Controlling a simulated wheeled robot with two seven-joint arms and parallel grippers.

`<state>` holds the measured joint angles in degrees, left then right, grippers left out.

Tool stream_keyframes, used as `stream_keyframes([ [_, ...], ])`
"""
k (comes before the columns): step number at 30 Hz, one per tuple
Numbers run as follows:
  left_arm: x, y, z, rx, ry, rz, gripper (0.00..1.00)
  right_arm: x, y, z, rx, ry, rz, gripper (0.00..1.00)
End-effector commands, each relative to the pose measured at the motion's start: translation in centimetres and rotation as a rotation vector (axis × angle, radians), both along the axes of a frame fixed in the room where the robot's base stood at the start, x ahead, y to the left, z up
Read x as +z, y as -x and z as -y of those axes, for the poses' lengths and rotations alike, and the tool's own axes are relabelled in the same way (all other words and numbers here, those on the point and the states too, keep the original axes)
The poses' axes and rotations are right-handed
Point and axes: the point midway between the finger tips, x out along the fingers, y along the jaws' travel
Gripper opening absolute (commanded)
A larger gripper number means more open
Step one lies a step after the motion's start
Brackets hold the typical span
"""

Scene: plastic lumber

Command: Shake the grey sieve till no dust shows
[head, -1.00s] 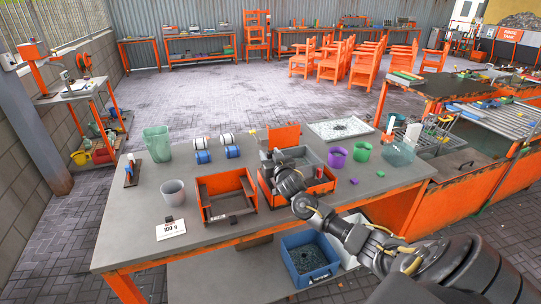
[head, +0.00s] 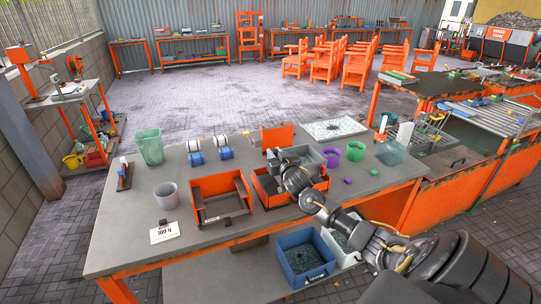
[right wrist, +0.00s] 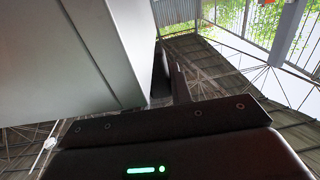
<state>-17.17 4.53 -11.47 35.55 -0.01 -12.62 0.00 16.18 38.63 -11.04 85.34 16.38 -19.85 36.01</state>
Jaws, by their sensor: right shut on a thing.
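The grey sieve (head: 308,153), a shallow grey box, is over the right-hand orange tray (head: 267,199) on the grey bench. My right gripper (head: 279,159) is shut on its near left side, and the wrist hides part of it. Whether sieve and tray touch I cannot tell. In the right wrist view the sieve's plain grey wall (right wrist: 95,50) fills the upper left, beside the dark fingers of my right gripper (right wrist: 168,80). Its mesh and any dust are too small or hidden to see. My left gripper is not in view.
A second orange tray (head: 194,203) stands left of it, with a 100 g card (head: 164,233) and a grey cup (head: 166,194). Purple (head: 329,156) and green (head: 355,151) cups stand close on the right. A speckled white tray (head: 334,128) lies behind.

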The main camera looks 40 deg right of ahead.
Motion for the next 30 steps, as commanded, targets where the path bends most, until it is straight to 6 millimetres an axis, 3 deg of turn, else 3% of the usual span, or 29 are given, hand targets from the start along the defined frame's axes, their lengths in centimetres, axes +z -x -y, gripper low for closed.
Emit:
stream_keyframes([
  [3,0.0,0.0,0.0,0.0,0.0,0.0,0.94,0.0,0.0,0.0,0.0,-0.002,0.002,0.0],
  [4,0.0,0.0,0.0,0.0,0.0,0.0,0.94,0.0,0.0,0.0,0.0,-0.002,0.002,0.23],
  [9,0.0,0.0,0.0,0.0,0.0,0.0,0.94,0.0,0.0,-0.1,0.0,-0.001,0.001,0.44],
  [20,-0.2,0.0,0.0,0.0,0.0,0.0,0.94,-0.2,0.5,-0.3,0.001,0.0,-0.001,0.44],
  [30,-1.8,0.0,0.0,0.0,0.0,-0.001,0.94,-0.4,6.2,-2.2,0.003,-0.001,0.0,0.44],
])
